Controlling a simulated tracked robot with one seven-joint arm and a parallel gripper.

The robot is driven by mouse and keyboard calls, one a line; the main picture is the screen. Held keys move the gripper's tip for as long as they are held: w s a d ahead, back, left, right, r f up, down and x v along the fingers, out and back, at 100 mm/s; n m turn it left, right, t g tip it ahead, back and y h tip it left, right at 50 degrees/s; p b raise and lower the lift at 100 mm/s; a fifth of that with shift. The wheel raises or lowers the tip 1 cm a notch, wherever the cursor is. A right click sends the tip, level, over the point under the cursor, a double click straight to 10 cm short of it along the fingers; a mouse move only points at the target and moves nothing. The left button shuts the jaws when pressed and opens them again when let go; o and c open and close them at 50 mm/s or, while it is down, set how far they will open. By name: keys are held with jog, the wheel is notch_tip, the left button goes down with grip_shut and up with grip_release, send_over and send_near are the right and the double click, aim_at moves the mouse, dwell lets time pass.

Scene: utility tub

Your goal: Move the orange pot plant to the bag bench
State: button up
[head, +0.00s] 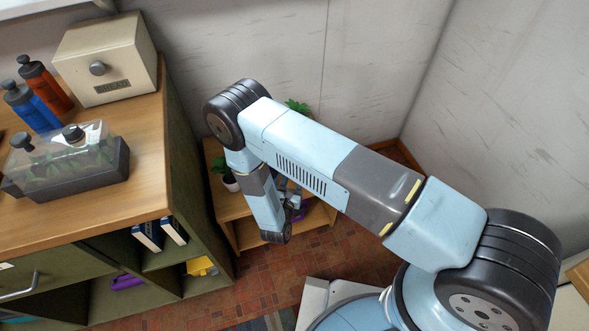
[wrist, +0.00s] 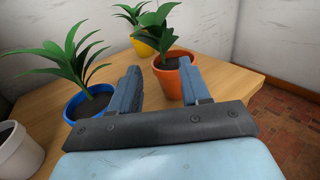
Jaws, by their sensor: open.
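The orange pot plant (wrist: 176,84) stands upright on a wooden top (wrist: 225,88) in the wrist view, its leaves rising above the rim. My gripper (wrist: 160,70) is open, with one finger at each side of the orange pot's near side. I cannot tell whether either finger touches it. In the head view my arm hides most of the plants and the orange pot; my gripper (head: 293,203) shows partly beside the low wooden unit (head: 232,208). I cannot pick out the bag bench for certain.
A blue pot plant (wrist: 90,108) stands close left of my gripper, a white pot (wrist: 18,150) farther left, and a yellow pot plant (wrist: 142,46) behind. A counter (head: 140,190) holds a bread box (head: 110,60), bottles (head: 45,85) and a clear-lidded box (head: 70,165).

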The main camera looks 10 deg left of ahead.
jog(key=shift+s, duration=0.8)
